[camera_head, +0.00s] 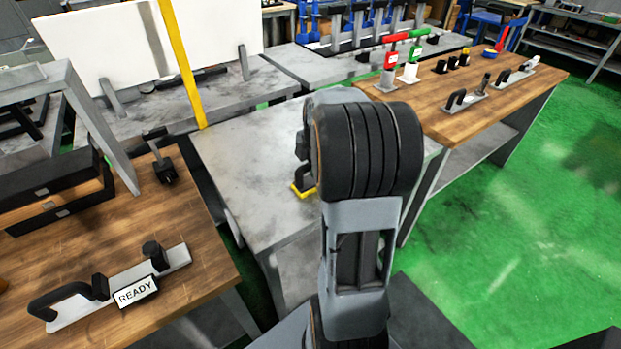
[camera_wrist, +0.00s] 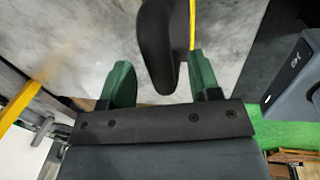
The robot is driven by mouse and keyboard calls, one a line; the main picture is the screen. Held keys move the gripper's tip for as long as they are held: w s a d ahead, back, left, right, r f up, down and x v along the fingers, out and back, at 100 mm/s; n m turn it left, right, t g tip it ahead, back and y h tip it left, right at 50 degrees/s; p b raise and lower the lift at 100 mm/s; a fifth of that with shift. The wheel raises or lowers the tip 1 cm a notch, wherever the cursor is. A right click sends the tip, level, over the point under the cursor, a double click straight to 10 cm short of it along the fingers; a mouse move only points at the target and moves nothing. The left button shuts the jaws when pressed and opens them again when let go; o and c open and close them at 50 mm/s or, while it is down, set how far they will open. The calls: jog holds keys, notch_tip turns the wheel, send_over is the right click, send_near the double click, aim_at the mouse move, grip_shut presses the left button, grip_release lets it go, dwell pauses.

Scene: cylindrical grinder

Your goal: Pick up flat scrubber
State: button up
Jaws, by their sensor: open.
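The flat scrubber shows in the wrist view as a dark rounded handle (camera_wrist: 157,48) with a thin yellow edge (camera_wrist: 192,22) beside it. In the head view only a small yellow part of it (camera_head: 302,191) shows on the grey table, left of my arm; the rest is hidden behind my arm. My gripper (camera_wrist: 160,82) is open, with its green fingertips apart. The dark handle reaches into the space between the fingertips, nearer the right one. I cannot tell whether they touch it.
The grey table (camera_head: 235,165) is otherwise mostly clear. A wooden bench (camera_head: 110,260) with a READY sign (camera_head: 136,292) stands at left. Another wooden bench (camera_head: 440,115) with several tools stands at right. A yellow upright post (camera_head: 182,62) rises behind the table. Green floor lies open at right.

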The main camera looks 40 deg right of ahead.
jog(key=shift+w+f, duration=0.2)
jog(key=shift+f, duration=0.65)
jog(key=shift+w+f, duration=0.15)
jog(key=shift+f, duration=0.7)
jog(key=shift+c, duration=0.2)
grip_shut()
